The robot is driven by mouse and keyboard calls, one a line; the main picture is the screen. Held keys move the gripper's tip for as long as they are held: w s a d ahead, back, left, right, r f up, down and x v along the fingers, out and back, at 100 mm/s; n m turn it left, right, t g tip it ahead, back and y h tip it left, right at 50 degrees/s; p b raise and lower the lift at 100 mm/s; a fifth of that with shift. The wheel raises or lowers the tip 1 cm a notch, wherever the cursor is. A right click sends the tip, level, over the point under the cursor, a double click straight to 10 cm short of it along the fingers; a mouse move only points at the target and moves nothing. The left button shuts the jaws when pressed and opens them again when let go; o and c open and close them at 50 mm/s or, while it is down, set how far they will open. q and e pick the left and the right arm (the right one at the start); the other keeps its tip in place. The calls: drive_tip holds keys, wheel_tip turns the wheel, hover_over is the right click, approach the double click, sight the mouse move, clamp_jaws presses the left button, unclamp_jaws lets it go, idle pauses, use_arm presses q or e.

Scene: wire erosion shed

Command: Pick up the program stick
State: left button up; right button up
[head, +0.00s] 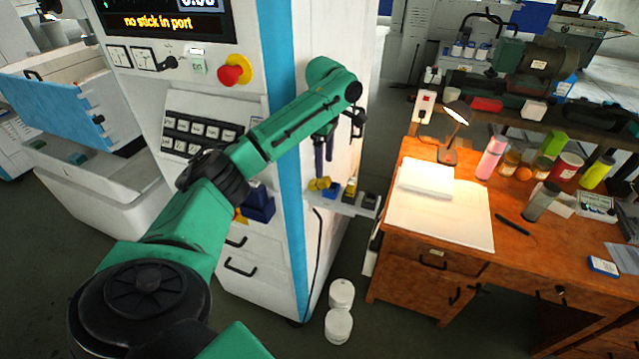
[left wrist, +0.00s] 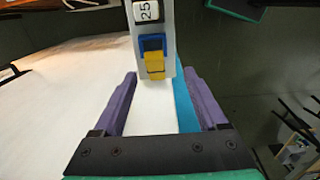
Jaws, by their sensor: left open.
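A small yellow and blue piece, which looks like the program stick, shows in the left wrist view as a yellow part (left wrist: 155,63) against a blue part. It sits on a narrow pale shelf on the machine's side. In the head view, small yellow and blue pieces (head: 332,190) stand at the shelf's near end, below my fingers; I cannot tell which is the stick. My left gripper (head: 323,166) is open and empty, its purple fingers pointing down above the shelf. In the left wrist view, the gripper (left wrist: 159,76) has its fingertips either side of the yellow part, not touching it. My right gripper is out of view.
The shelf (head: 343,208) also holds another yellow piece (head: 351,186) and a grey block. A block marked 25 (left wrist: 146,11) is close beyond the yellow-blue piece. The white machine's screen (head: 165,20) reads "no stick in port". A cluttered wooden desk (head: 420,237) stands to the right.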

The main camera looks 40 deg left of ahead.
sight(326, 179)
use_arm(q)
drive_tip(key=f, duration=0.1)
drive_tip(key=w+f+p, duration=0.1)
drive_tip(key=a+f+p, duration=0.1)
drive_tip(key=shift+w, duration=0.15)
drive_tip(key=f, duration=0.1)
drive_tip(key=f+p, duration=0.1)
drive_tip(key=f, duration=0.1)
drive_tip(key=shift+d, duration=0.2)
drive_tip(key=shift+s+d, duration=0.3)
drive_tip(key=shift+s, duration=0.05)
drive_tip(key=shift+w+a+f, duration=0.1)
drive_tip(key=shift+w+a, duration=0.05)
drive_tip(key=shift+w, duration=0.05)
clamp_jaws()
